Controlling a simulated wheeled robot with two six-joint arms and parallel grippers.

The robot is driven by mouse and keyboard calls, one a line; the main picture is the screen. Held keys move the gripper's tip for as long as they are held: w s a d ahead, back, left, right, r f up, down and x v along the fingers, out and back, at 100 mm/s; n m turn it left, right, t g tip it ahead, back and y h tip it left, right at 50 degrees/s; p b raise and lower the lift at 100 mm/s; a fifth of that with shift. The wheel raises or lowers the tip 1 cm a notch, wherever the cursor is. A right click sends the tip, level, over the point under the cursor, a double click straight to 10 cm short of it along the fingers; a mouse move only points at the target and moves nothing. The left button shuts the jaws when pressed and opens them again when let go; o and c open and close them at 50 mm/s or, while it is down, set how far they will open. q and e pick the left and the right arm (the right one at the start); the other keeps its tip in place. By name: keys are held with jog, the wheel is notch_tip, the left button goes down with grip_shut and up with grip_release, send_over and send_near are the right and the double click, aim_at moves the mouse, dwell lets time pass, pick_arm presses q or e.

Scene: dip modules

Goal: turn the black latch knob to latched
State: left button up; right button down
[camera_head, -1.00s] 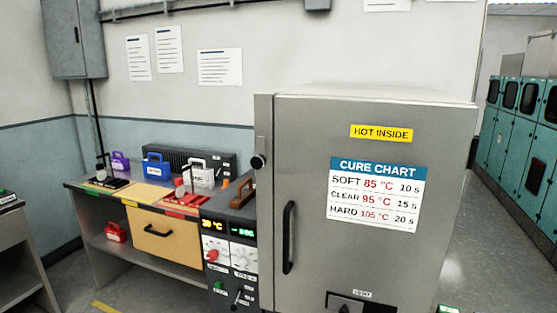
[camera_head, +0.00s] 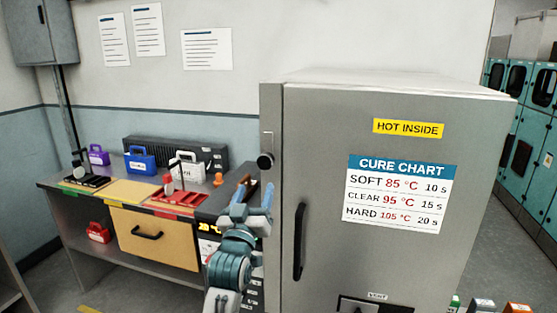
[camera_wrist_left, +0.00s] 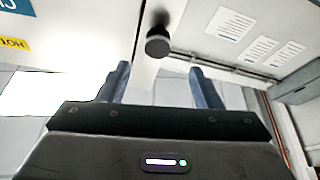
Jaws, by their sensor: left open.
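The black latch knob (camera_head: 265,161) sits on the left edge of the grey oven cabinet (camera_head: 300,120), above and left of its black door handle. In the left wrist view the knob (camera_wrist_left: 158,42) shows beyond the fingertips, near the middle between them. My left gripper (camera_head: 253,194) is open and empty, just below the knob and apart from it in the head view. In the left wrist view its two blue-grey fingers (camera_wrist_left: 158,80) stand spread. The cabinet door appears closed. My right gripper does not show.
A bench (camera_head: 60,184) on the left holds purple, blue and white cases. Its yellow drawer (camera_head: 158,237) is shut. My left arm covers much of the control panel (camera_head: 208,228). Free air lies in front of the cabinet door.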

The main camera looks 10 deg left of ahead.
aim_at(264, 164)
pick_arm(q)
jog(key=p+x, duration=0.1)
jog(key=x, duration=0.3)
jog(key=p+x, duration=0.2)
jog(key=x, duration=0.3)
jog(key=shift+w+r, duration=0.1)
jog(key=shift+r, duration=0.2)
jog(key=shift+w+d+r+p, duration=0.15)
jog(key=shift+w+p, duration=0.15)
jog(key=shift+w, duration=0.3)
jog(key=c, duration=1.2)
grip_shut()
